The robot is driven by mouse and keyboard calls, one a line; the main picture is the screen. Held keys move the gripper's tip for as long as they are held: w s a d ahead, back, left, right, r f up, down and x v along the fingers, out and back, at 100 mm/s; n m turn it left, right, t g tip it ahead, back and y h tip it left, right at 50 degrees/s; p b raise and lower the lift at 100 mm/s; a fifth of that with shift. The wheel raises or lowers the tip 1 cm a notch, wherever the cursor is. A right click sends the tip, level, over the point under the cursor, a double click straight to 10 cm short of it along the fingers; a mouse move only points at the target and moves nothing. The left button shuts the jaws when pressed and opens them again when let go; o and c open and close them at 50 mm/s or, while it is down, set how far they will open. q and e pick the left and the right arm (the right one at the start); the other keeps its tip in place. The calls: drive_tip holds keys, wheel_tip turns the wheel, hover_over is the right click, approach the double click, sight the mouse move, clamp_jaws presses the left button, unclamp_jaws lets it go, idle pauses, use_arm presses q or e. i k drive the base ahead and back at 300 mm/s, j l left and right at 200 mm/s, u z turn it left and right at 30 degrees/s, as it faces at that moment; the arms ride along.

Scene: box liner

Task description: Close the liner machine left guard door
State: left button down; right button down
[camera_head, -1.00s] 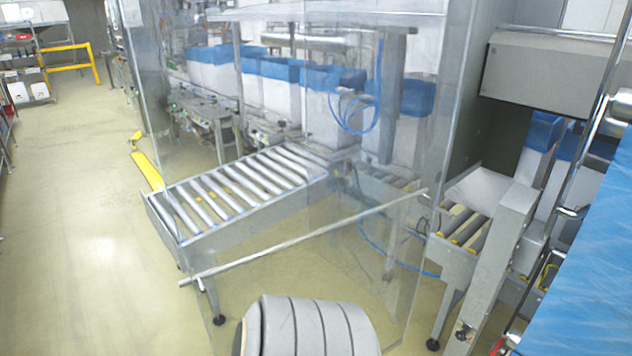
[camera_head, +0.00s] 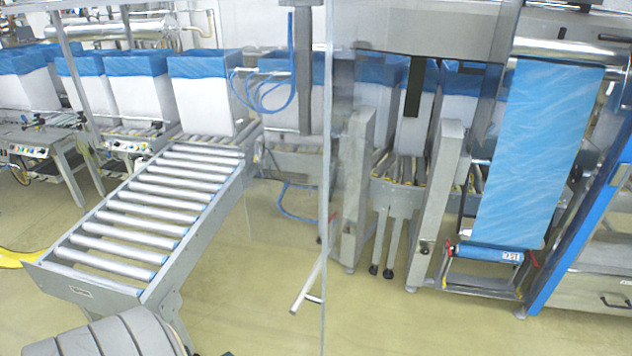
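The clear guard door shows mainly as a thin upright metal-coloured edge (camera_head: 326,180) in the middle of the head view. A short grey handle bar (camera_head: 306,288) stands out beside its lower part. The see-through panel is hard to make out, and I cannot tell its exact angle or whether it is shut. The liner machine (camera_head: 438,190) stands behind and to the right, with a blue liner sheet (camera_head: 535,150) hanging down. Neither of my grippers is in view. A grey ribbed part at the bottom left appears to be my arm.
A roller conveyor (camera_head: 150,225) runs from the left front toward the machine. White boxes with blue liners (camera_head: 205,95) stand in a row behind. A blue frame (camera_head: 575,235) is at the right. Pale floor (camera_head: 240,310) is open in front of the door.

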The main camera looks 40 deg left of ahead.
sight(361, 176)
drive_tip(key=j, duration=1.1)
drive_tip(key=k+j, duration=0.1)
drive_tip(key=j, duration=1.05)
